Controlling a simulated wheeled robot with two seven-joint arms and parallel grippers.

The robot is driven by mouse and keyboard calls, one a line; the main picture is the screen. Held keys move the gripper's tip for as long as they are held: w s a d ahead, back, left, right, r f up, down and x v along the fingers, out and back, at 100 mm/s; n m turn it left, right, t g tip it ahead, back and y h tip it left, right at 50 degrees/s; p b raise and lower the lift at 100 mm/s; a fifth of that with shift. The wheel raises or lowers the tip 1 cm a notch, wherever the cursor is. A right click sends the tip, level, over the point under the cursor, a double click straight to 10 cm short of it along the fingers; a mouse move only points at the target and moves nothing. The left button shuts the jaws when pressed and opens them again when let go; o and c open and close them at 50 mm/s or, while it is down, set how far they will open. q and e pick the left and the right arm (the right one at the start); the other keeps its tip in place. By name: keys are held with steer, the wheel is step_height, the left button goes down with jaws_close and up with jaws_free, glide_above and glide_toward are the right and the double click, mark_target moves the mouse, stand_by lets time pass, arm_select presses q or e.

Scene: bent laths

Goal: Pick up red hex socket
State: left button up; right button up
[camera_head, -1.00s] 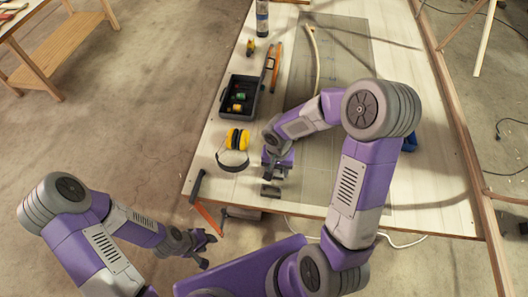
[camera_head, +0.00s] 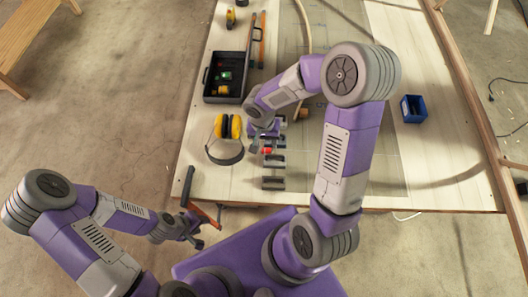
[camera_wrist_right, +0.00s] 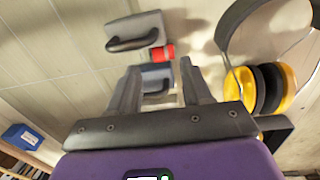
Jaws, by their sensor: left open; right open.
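The red hex socket (camera_head: 267,151) lies on the table beside grey blocks with dark handles (camera_head: 273,183). In the right wrist view the red socket (camera_wrist_right: 163,52) lies just beyond my fingertips, beside one grey block (camera_wrist_right: 135,31). My right gripper (camera_head: 267,143) is open and empty above the table, close to the socket; its fingers also show in the right wrist view (camera_wrist_right: 158,72). A second grey block (camera_wrist_right: 156,80) shows between those fingers. My left gripper (camera_head: 199,229) is open and empty, off the table's front edge.
Yellow ear muffs (camera_head: 228,127) lie left of my right gripper. A black toolbox (camera_head: 225,90) stands behind them. A clamp (camera_head: 189,187) sits at the table's front left corner. A blue bin (camera_head: 413,108) stands at the right. The table around the bin is clear.

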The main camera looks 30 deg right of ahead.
mark_target(267, 150)
steer(key=f, duration=0.7)
steer(key=shift+w+d, duration=0.35)
steer(key=shift+d, duration=0.05)
steer(key=shift+c, duration=0.2)
steer(key=c, duration=0.7)
